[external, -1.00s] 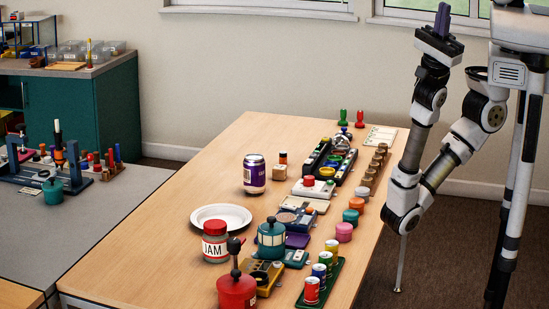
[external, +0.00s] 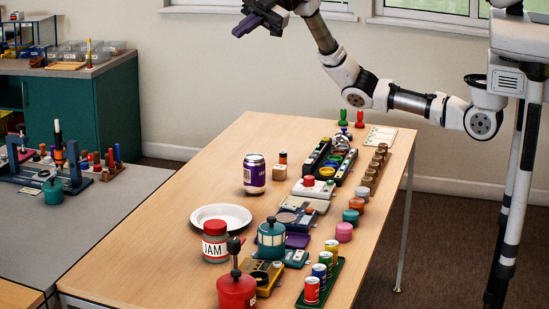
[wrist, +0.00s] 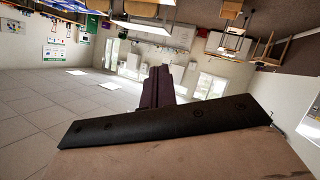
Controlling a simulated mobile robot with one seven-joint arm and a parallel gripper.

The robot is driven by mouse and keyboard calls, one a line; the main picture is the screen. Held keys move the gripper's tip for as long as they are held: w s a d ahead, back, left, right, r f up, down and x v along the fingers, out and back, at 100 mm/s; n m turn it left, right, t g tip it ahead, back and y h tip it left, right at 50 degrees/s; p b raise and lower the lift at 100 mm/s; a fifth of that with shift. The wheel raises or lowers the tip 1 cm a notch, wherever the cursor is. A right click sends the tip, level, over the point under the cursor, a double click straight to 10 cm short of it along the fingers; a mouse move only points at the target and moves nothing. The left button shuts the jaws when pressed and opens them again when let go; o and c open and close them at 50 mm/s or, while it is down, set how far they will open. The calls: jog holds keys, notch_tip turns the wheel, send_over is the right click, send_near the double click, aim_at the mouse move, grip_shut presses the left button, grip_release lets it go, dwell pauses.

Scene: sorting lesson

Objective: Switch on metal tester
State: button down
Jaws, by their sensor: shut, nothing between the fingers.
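Several small devices stand in a row on the wooden table in the external view. They include a pale device with a red button (external: 308,188), a blue-grey flat device (external: 298,221) and a yellow device with a dark round part (external: 264,276). I cannot tell which of them is the metal tester, and no switch can be made out clearly. My gripper (external: 248,27) is high above the table at the top of the external view, far from the devices. Its purple fingers are shut and empty. In the wrist view the fingers (wrist: 157,88) point towards the room, with no device in sight.
On the table (external: 190,190) are a purple can (external: 254,176), a white plate (external: 222,216), a jam jar (external: 215,243), a red pot (external: 237,291), a teal pot (external: 271,239) and several small cans. The table's left part is mostly clear.

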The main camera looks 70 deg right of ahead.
jog(key=s+d+r+g+h+b, duration=0.1)
jog(key=s+d+r+g+h, duration=0.15)
jog(key=d, duration=1.25)
jog(key=s+d+r+g+h, duration=0.15)
jog(key=s+d+r, duration=0.25)
jog(key=d, duration=1)
notch_tip(320, 180, down, 46)
jog(key=shift+r+g+y, duration=0.25)
jog(key=shift+g+y, duration=0.05)
jog(key=shift+y, duration=0.1)
jog(key=shift+w+a, duration=0.1)
jog(key=p, duration=0.3)
send_over(290, 207)
jog(key=d, duration=0.2)
jog(key=f, duration=0.7)
jog(key=shift+w+d, duration=0.15)
jog(key=shift+d, duration=0.05)
jog(key=f, duration=0.3)
jog(key=shift+w+d+f, duration=0.15)
jog(key=shift+w, duration=0.1)
jog(key=shift+f, duration=0.35)
